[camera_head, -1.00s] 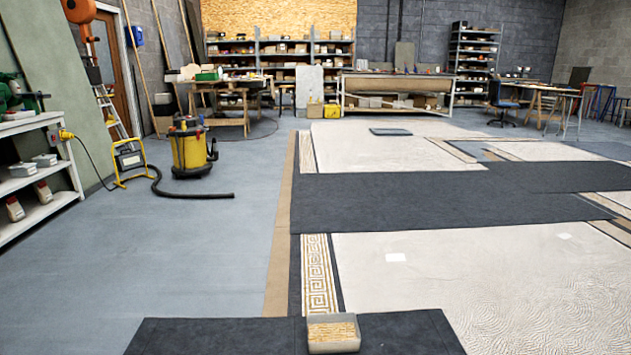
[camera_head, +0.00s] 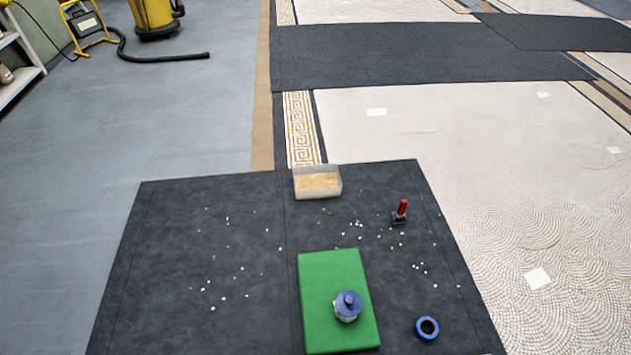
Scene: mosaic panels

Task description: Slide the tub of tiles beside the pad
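The tub of tiles (camera_head: 318,191) is a small pale, see-through box with tan tiles inside. It stands upright at the far edge of the dark mat, close to the patterned border strip. The green pad (camera_head: 326,271) lies flat on the mat, nearer to me and slightly right of the tub, with a gap of bare mat between them. A blue-topped metal item (camera_head: 347,307) stands on the pad's near right part. Neither of my grippers shows in the head view.
The dark mat (camera_head: 180,255) has small loose chips scattered over it. A red-handled tool (camera_head: 401,211) stands right of the tub, and a roll of blue tape (camera_head: 427,328) lies right of the pad. A yellow vacuum (camera_head: 155,15) stands far left.

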